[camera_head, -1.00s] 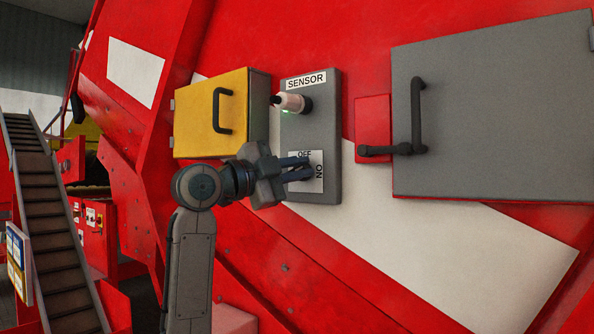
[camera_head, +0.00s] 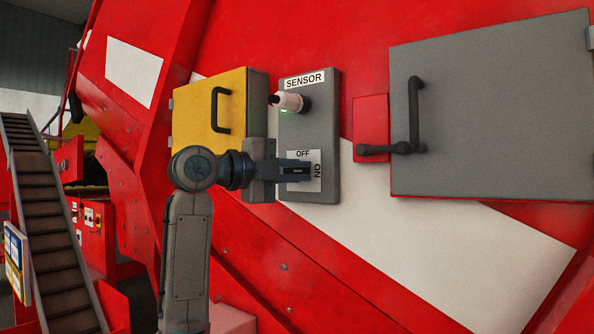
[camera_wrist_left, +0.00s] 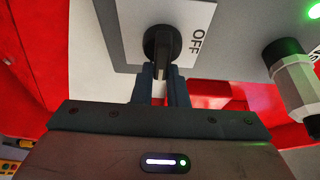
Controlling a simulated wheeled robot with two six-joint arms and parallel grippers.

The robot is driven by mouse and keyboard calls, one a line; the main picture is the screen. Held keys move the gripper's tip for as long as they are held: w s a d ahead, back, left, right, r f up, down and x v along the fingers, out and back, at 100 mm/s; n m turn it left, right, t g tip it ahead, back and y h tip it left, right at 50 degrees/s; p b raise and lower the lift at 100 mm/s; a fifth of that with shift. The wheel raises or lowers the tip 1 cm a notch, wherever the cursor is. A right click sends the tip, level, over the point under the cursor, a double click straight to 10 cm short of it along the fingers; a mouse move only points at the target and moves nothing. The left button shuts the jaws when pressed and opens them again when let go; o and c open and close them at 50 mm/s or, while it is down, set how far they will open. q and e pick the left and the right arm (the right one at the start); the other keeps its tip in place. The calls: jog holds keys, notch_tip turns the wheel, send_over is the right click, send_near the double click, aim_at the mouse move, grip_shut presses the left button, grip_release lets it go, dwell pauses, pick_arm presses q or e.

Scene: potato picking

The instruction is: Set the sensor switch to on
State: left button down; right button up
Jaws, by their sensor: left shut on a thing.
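The sensor box (camera_head: 322,120) is a grey panel labelled SENSOR, with a white plate marked OFF at the top and ON at the right. My left gripper (camera_head: 305,171) is at this plate and hides the switch in the head view. In the left wrist view the black rotary switch (camera_wrist_left: 163,47) sits on the plate beside the word OFF. The left gripper (camera_wrist_left: 162,75) is shut on the switch knob there. A green light (camera_wrist_left: 313,14) glows near the sensor cylinder. My right gripper is not in view.
A white sensor cylinder (camera_head: 290,102) sticks out above the switch plate. A yellow cabinet (camera_head: 196,115) is at the left and a large grey door (camera_head: 490,110) with a black handle (camera_head: 416,115) at the right. A conveyor (camera_head: 45,220) stands far left.

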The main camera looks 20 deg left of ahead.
pick_arm(q)
jog(key=shift+a+r, duration=0.1)
jog(key=c, duration=1.5)
grip_release()
jog(key=shift+o, duration=0.3)
jog(key=shift+w+a+f, duration=0.2)
jog(key=shift+w, duration=0.2)
jog(key=b+v, duration=0.5)
jog(key=v, duration=0.5)
jog(key=shift+s+a, duration=0.15)
jog(key=shift+s, duration=0.25)
jog(key=shift+w+a, duration=0.1)
